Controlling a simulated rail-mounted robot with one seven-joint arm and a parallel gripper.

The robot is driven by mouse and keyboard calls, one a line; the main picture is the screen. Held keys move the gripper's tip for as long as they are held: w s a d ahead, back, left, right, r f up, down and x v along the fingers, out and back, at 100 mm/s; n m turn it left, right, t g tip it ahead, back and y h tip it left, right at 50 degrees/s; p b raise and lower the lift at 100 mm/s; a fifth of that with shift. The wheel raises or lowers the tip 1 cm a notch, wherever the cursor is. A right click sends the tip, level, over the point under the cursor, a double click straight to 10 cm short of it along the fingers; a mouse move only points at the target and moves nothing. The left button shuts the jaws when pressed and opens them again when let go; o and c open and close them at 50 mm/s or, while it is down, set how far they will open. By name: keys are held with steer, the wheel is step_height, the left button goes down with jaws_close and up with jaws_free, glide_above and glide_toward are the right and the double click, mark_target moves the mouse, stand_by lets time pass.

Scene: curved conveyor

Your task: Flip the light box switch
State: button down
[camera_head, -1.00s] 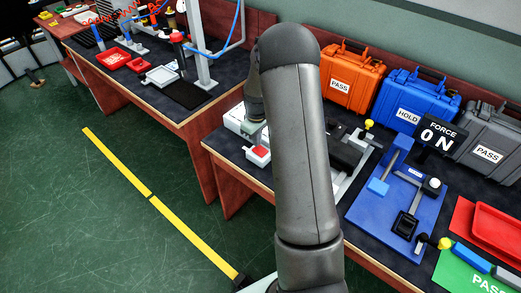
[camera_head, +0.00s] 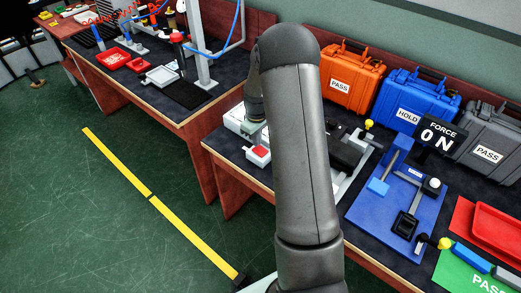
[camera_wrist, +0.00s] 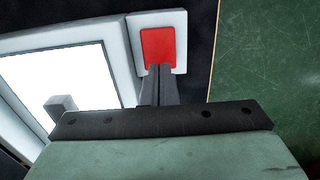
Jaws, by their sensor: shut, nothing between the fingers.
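The light box (camera_wrist: 60,70) has a pale frame and a bright white, lit-looking panel in the wrist view. Its switch is a red rocker (camera_wrist: 158,45) on a white square base beside the frame. My gripper (camera_wrist: 160,70) is shut, with its fingertips at the lower edge of the red switch; I cannot tell whether they touch it. In the head view the red switch (camera_head: 258,154) shows at the bench's left front corner, with my gripper (camera_head: 253,130) above it. My arm hides much of the light box there.
A small grey block (camera_wrist: 60,104) stands at the panel's near edge. Orange (camera_head: 350,78), blue (camera_head: 415,98) and grey cases stand along the back. A blue fixture (camera_head: 395,215) is at the right. Green floor lies beyond the bench edge.

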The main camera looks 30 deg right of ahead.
steer(key=shift+f+b, duration=0.65)
steer(key=shift+f, duration=0.3)
stand_by(0.5)
steer(key=shift+r+p, duration=1.85)
steer(key=shift+r, duration=1.65)
